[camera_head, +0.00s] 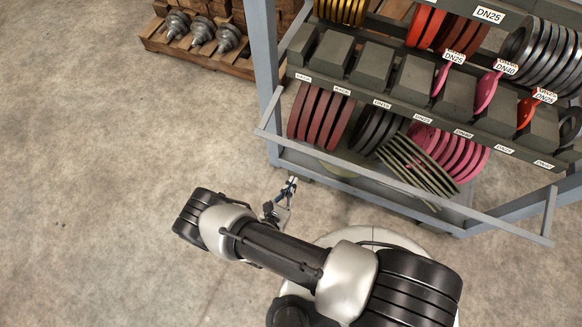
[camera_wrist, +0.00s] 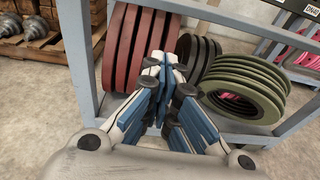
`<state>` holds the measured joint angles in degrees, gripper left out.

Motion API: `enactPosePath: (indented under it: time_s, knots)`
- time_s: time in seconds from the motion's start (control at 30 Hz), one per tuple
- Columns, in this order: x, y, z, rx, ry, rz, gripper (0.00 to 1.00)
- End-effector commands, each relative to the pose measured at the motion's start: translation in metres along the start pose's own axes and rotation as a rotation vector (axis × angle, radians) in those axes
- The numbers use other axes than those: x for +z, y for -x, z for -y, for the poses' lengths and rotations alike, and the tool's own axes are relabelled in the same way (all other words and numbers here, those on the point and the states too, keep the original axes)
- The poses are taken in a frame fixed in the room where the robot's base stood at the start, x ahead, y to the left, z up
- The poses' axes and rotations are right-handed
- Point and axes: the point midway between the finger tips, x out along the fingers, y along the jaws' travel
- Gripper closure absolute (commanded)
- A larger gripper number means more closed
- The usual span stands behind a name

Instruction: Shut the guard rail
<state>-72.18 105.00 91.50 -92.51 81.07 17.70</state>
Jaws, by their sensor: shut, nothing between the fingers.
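The guard rail (camera_head: 400,188) is a long grey-blue bar across the lower front of the rack. Its left end is by the left post, and its right end juts out near a short upright piece at the lower right. In the wrist view a grey-blue bar, which looks like the rail (camera_wrist: 235,17), crosses the upper right. My gripper (camera_head: 291,182) is in front of the rack's lower left, below the rail in the picture and apart from it. In the wrist view my gripper (camera_wrist: 162,62) is shut and empty, pointing toward the flanges. Whether the rail is latched cannot be seen.
The rack's left post (camera_head: 264,70) stands close to my gripper. Dark red flanges (camera_head: 318,112), pink flanges (camera_head: 450,150) and leaning olive rings (camera_head: 418,168) fill the lower shelf. A wooden pallet (camera_head: 200,45) is at the upper left. The concrete floor at left is clear.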

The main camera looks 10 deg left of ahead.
Motion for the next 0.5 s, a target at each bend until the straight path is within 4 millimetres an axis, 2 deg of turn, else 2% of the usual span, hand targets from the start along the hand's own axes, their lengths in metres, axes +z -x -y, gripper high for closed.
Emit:
enactPosePath:
  time_s: [0.1, 0.23, 0.5]
  knots:
    - [-0.011, 0.001, 0.003, 0.034, 0.022, 0.0, 1.0]
    - [-0.012, -0.01, 0.003, 0.033, 0.022, 0.0, 1.0]
    - [-0.012, -0.06, 0.003, 0.026, 0.019, 0.0, 1.0]
